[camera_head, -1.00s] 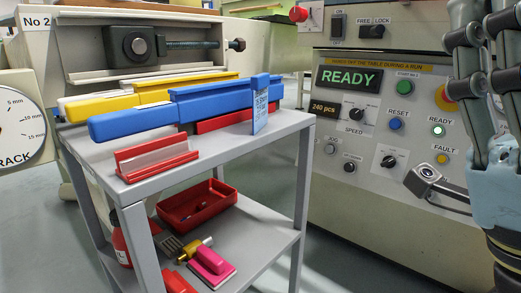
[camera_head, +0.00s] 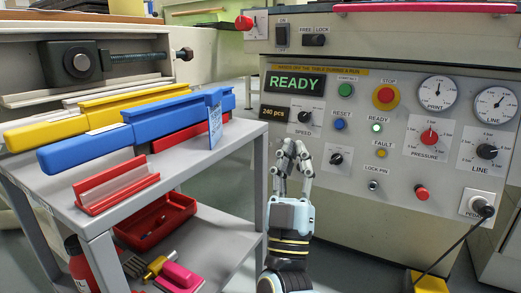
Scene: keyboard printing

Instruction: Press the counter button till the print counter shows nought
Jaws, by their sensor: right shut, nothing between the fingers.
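The print counter (camera_head: 275,113) is a small dark display on the grey machine panel, reading "240 pcs". The READY display (camera_head: 296,83) is above it. A blue button (camera_head: 340,124) labelled RESET is to its right; I see no button labelled as the counter's. My right gripper (camera_head: 293,148) points upward in front of the panel, below the counter and the speed knob. Its fingers are shut and empty, and it appears apart from the panel. The gripper hides the panel area behind it, where the JOG label was. My left gripper is not in view.
A grey trolley (camera_head: 228,150) with blue and yellow bars stands left of my right gripper. The panel also has a green start button (camera_head: 345,90), a red stop button (camera_head: 385,95), knobs and dials. A black cable (camera_head: 450,248) hangs at the lower right.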

